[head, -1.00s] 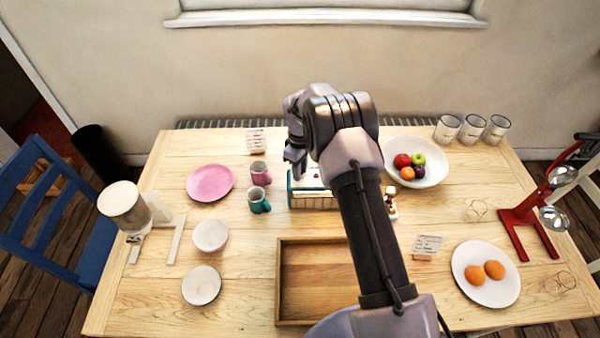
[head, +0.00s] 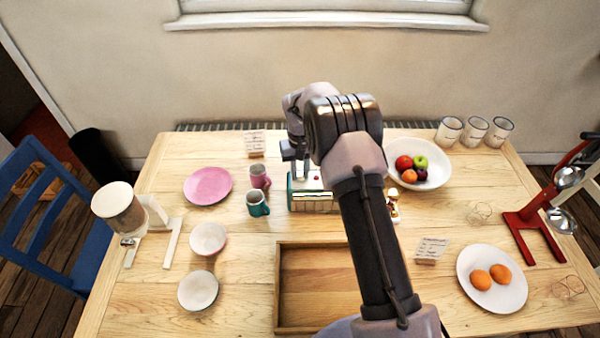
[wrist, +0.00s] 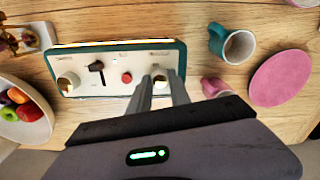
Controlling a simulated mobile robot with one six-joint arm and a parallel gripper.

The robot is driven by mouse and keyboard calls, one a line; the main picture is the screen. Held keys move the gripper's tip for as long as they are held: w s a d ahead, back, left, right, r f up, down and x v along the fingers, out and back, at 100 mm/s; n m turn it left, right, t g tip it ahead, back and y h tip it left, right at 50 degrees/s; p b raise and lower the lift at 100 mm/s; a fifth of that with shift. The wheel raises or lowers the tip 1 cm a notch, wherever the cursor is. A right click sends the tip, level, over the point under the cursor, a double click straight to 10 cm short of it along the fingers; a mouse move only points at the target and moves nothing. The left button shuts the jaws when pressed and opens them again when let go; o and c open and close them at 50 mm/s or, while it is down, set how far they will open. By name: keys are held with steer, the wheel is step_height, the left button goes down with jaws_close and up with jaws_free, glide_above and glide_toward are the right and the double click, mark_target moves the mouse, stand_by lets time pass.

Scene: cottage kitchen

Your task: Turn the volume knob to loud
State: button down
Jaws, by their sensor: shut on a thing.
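A teal radio-like box (head: 315,207) with a cream control panel (wrist: 112,60) stands near the middle of the table. My gripper (wrist: 160,84) is shut on that right knob, with one finger on each side. The fingers partly cover it. The panel's labels are too small to read. In the head view my gripper (head: 295,168) is above the box's left end, partly hidden by my arm.
A teal mug (head: 257,204) and a pink mug (head: 259,177) stand close left of the box. A fruit bowl (head: 436,176) and a small figure (head: 393,206) are at its right. A wooden tray (head: 279,290) lies in front.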

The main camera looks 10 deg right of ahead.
mark_target(300, 175)
steer(key=shift+m, duration=0.3)
stand_by(0.4)
steer(key=c, duration=1.2)
jaws_free()
step_height(300, 175, up, 17)
steer(key=p, duration=0.4)
steer(key=shift+r, duration=0.2)
